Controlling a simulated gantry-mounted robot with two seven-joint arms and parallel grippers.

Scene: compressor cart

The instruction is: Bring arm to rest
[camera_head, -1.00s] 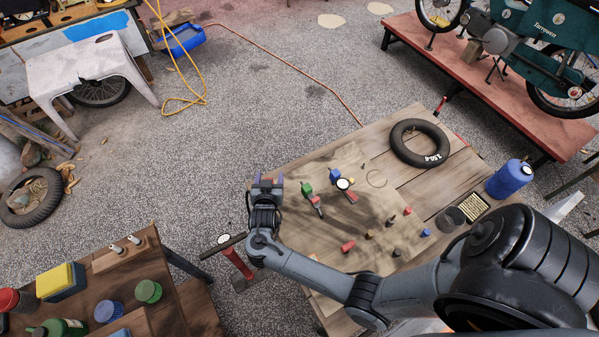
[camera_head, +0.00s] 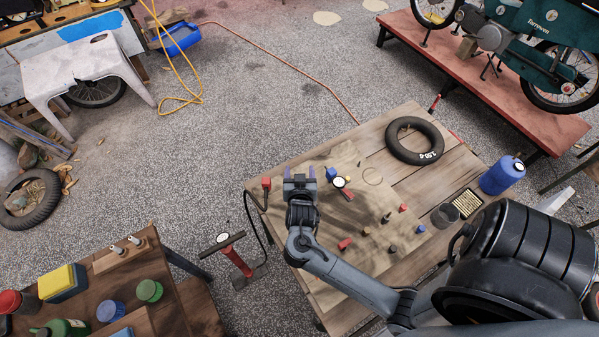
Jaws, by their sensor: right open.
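My right arm comes in from the lower right across the wooden table (camera_head: 335,230). My right gripper (camera_head: 300,175) is open over the table's left part, with no object visible between its fingers. A gauge tool with a blue block (camera_head: 331,174), white dial (camera_head: 339,182) and red handle lies just right of the gripper. A red hose fitting (camera_head: 266,184) with a black hose is just left of the gripper, at the table's left edge. The gripper and wrist hide part of the tabletop behind them. My left gripper does not show.
A black tyre (camera_head: 414,141), a blue bottle (camera_head: 502,175) and several small red, blue and dark caps are on the table. A red pump (camera_head: 237,261) stands in the gap left of it. A cluttered bench (camera_head: 182,302) is at lower left.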

